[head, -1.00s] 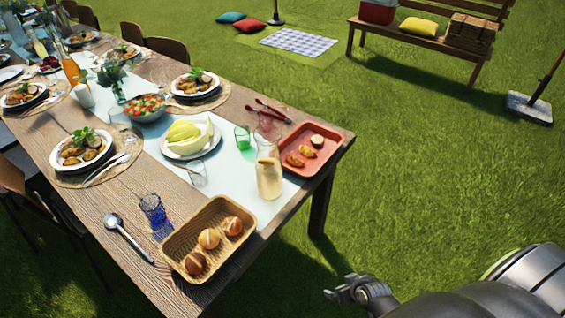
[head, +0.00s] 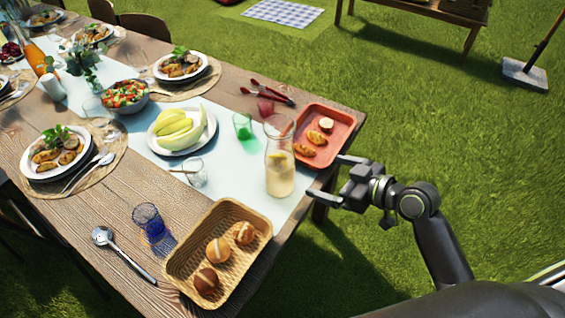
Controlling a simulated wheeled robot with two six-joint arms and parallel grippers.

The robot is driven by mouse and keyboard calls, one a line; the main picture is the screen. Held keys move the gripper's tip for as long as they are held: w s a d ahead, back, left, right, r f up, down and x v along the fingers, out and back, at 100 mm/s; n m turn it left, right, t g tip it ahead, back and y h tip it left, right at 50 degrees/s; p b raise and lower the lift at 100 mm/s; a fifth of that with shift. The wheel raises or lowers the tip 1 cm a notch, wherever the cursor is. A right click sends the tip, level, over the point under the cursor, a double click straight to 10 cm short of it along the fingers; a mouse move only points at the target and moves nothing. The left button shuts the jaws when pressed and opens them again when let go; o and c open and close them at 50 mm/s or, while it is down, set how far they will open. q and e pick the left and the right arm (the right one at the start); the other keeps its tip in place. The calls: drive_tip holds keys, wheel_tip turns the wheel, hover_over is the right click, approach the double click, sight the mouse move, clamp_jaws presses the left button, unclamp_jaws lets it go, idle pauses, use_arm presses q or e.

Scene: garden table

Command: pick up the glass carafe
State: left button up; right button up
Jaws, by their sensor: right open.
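The glass carafe (head: 279,172) stands upright near the right edge of the table, on the pale runner. It is clear and holds a cloudy yellowish drink in its lower part. My right gripper (head: 328,179) is at the table's right edge, to the right of the carafe. Its two fingers point left toward the carafe, spread apart with nothing between them. A gap shows between the fingertips and the glass. My left gripper is not in view.
A red tray (head: 338,136) with food lies just behind the carafe. A wicker bread basket (head: 180,262) is in front-left. A green glass (head: 242,125), a clear glass (head: 196,174) and a melon plate (head: 206,136) stand to the left. Open grass lies right of the table.

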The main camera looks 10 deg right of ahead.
sight(292, 165)
drive_tip(key=p+x, duration=0.1)
drive_tip(key=x, duration=1)
drive_tip(key=shift+f+p, duration=0.1)
drive_tip(key=shift+p, duration=0.3)
drive_tip(key=shift+r+p+x, duration=0.15)
drive_tip(key=shift+p+x, duration=0.25)
drive_tip(key=shift+x, duration=0.75)
drive_tip(key=shift+r+p+x, duration=0.15)
drive_tip(key=shift+p+x, duration=0.25)
drive_tip(key=shift+x, duration=0.75)
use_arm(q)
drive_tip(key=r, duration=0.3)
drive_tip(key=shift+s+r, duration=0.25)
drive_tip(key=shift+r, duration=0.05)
use_arm(e)
drive_tip(key=shift+w+a+f, duration=0.25)
drive_tip(key=shift+w, duration=0.1)
drive_tip(key=shift+c, duration=0.2)
drive_tip(key=c, duration=1.7)
drive_tip(key=shift+w+r, duration=0.1)
drive_tip(key=shift+r, duration=0.05)
drive_tip(key=shift+c, duration=0.7)
drive_tip(key=shift+r, duration=0.1)
